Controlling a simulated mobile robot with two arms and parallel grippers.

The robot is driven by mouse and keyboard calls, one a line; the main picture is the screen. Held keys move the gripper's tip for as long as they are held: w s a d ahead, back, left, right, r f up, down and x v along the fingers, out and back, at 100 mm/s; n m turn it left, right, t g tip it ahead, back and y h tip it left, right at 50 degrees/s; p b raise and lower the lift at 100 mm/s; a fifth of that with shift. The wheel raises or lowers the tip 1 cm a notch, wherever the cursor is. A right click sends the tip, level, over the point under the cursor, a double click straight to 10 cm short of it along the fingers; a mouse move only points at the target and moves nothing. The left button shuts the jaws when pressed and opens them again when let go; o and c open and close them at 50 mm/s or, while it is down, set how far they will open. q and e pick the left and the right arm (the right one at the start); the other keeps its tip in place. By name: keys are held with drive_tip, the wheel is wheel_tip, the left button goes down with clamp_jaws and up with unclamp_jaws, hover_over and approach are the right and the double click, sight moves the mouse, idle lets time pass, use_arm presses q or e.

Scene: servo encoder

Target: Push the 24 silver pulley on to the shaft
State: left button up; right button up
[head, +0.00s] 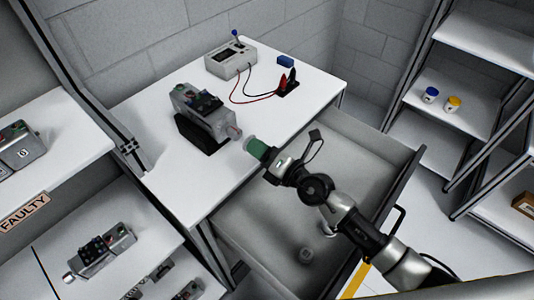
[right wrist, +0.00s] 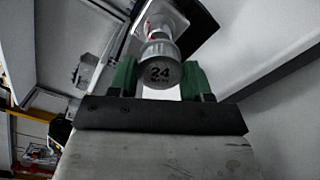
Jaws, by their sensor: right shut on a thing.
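A grey servo unit (head: 203,108) sits on a black stand on the white table, its shaft end (head: 235,132) facing right toward my gripper. My right gripper (head: 256,147), with green fingers, is in front of that end. In the right wrist view, the gripper (right wrist: 160,82) is shut on the silver pulley (right wrist: 161,73), marked 24, between its fingers. The pulley lies in line with the shaft end, but I cannot tell whether they touch. In the head view the pulley is mostly hidden by the fingers. My left gripper is not in view.
An open drawer (head: 285,215) lies below my right arm. Shelves at left hold more servo units (head: 103,250). The table's front left is clear.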

drive_tip(key=shift+x, duration=1.25)
drive_tip(key=shift+w+a, duration=0.25)
drive_tip(key=shift+a, duration=0.05)
drive_tip(key=o, duration=1.1)
drive_tip(key=shift+o, duration=0.3)
drive_tip(key=shift+s+d, duration=0.2)
drive_tip(key=shift+d, duration=0.05)
drive_tip(key=shift+v, duration=1.2)
